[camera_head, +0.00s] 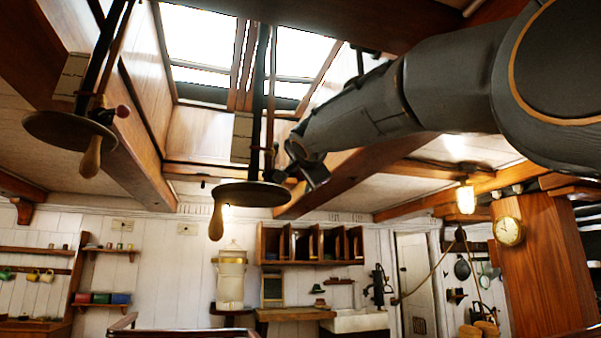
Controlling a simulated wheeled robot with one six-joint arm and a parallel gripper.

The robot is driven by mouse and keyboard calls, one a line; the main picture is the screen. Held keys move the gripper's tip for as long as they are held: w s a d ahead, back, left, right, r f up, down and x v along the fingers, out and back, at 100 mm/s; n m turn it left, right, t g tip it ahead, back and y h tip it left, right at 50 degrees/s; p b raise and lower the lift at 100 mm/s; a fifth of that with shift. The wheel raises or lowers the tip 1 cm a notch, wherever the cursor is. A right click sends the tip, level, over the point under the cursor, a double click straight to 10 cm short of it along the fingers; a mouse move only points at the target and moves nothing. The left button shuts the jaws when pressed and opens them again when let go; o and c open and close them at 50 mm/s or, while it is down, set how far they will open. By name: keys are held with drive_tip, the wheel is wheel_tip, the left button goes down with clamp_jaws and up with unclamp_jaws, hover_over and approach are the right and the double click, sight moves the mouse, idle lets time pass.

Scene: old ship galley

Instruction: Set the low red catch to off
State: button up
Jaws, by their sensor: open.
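A small dark red knob (123,111) sticks out at the right side of the left hanging fixture (70,130), just above its round plate. I cannot tell whether it is the catch or how it is set. A similar hanging fixture (252,194) with a round plate and a wooden handle (216,220) is at the middle. My gripper (312,178) is open and appears empty, close to the right of the middle fixture's plate. I cannot tell whether they touch. Any catch on the right side of that fixture is hidden by my gripper or too small to see.
Wooden beams (345,175) and a skylight (205,45) are overhead near my arm. A lit lamp (465,198) and a clock (508,231) are at the right. Shelves (312,262) and a sink (358,320) line the far wall. Open air lies below the fixtures.

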drive_tip(key=shift+w+a+p, duration=0.1)
drive_tip(key=shift+w+p, duration=0.2)
drive_tip(key=shift+w, duration=0.5)
clamp_jaws()
